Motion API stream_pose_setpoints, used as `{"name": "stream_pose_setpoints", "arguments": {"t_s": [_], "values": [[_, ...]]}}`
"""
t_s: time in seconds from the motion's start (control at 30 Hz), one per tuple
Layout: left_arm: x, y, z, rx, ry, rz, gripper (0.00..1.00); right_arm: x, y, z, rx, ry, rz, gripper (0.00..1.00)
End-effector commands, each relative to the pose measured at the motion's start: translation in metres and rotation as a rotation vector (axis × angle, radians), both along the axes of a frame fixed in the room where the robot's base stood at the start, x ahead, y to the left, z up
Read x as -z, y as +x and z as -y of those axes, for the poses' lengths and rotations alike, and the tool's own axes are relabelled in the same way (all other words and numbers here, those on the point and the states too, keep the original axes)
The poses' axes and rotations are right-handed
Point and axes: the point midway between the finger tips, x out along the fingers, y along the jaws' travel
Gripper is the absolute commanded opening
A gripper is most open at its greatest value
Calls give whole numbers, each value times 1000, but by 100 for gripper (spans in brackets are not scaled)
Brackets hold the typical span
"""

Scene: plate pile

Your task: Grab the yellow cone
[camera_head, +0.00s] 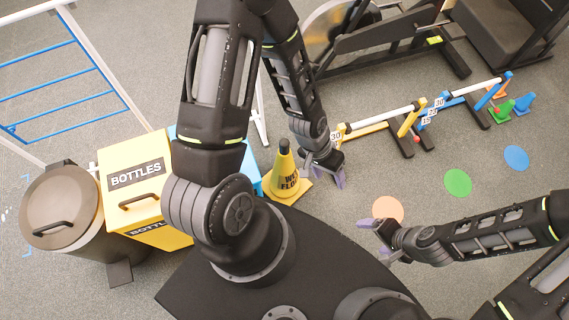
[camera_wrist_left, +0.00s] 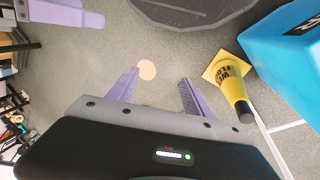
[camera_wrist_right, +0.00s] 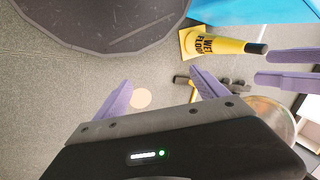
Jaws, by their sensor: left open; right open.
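The yellow cone (camera_head: 284,178) with a black top and "WET FLOOR" lettering stands upright on its square yellow base on the floor. It also shows right of centre in the left wrist view (camera_wrist_left: 231,85) and at the upper right in the right wrist view (camera_wrist_right: 213,45). My left gripper (camera_head: 325,176) is open and empty, just right of the cone and apart from it; its fingers show in the left wrist view (camera_wrist_left: 160,77). My right gripper (camera_head: 371,239) is open and empty, farther right and nearer my base; its fingers show in the right wrist view (camera_wrist_right: 161,78).
A blue bin (camera_wrist_left: 287,50) stands close beside the cone. A yellow BOTTLES bin (camera_head: 135,205) and a brown round bin (camera_head: 60,225) stand farther left. Low hurdles (camera_head: 380,124) and small cones (camera_head: 502,110) are at right. Flat coloured discs (camera_head: 458,183) lie on mostly open floor.

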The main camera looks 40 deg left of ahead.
Motion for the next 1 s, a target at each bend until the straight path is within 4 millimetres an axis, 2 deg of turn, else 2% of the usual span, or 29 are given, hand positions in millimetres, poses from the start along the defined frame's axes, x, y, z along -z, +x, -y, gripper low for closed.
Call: {"name": "stream_pose_setpoints", "arguments": {"t_s": [0.03,0.1,0.3,0.4,0.5,0.6,0.7,0.83,1.0], "values": [[40,16,-13,20,15,17,58,50,2,1,3,-1,3,83],[58,32,-32,55,41,27,58,83,4,3,7,-3,8,83],[99,66,-95,139,142,37,58,174,10,6,18,-9,21,83],[112,76,-129,166,204,31,58,215,13,8,24,-12,27,83],[117,81,-159,183,260,22,58,245,15,10,27,-13,32,83],[118,82,-182,192,303,9,58,266,17,11,30,-15,36,83],[116,82,-196,195,331,1,58,277,18,11,32,-15,38,83],[113,81,-205,197,348,-7,58,281,19,12,33,-17,39,83],[110,80,-206,197,350,-9,58,279,19,12,33,-17,40,83]]}}
